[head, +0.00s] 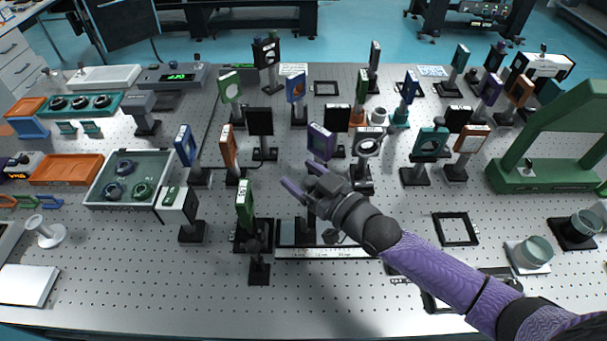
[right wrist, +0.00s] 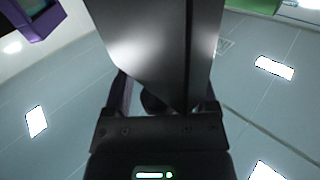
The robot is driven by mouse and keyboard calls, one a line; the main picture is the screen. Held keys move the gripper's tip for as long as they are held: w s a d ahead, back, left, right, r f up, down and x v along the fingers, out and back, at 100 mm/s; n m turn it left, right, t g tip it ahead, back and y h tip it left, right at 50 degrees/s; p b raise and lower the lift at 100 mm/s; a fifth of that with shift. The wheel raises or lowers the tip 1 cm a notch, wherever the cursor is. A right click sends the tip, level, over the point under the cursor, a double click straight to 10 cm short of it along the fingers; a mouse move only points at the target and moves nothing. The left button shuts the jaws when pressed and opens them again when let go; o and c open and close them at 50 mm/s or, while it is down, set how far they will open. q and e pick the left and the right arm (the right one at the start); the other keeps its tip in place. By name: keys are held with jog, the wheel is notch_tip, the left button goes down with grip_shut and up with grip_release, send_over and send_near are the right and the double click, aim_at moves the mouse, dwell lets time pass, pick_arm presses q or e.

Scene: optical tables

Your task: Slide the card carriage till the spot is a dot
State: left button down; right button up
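A flat rail with a white printed scale (head: 325,253) lies at the front middle of the table. A dark carriage base (head: 304,234) sits on it, partly hidden by my right arm. My right gripper (head: 304,180) is above the carriage with its two purple fingers apart. In the right wrist view a dark grey upright panel (right wrist: 150,45) fills the middle, with a purple finger showing at each side. I cannot tell whether the fingers touch it. No light spot can be made out. My left gripper is not in view.
A purple-framed holder (head: 321,141) stands close behind my right gripper. A flat black frame (head: 456,229) lies to the right.

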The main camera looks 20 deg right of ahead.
jog(key=p+v, duration=0.1)
jog(key=v, duration=0.9)
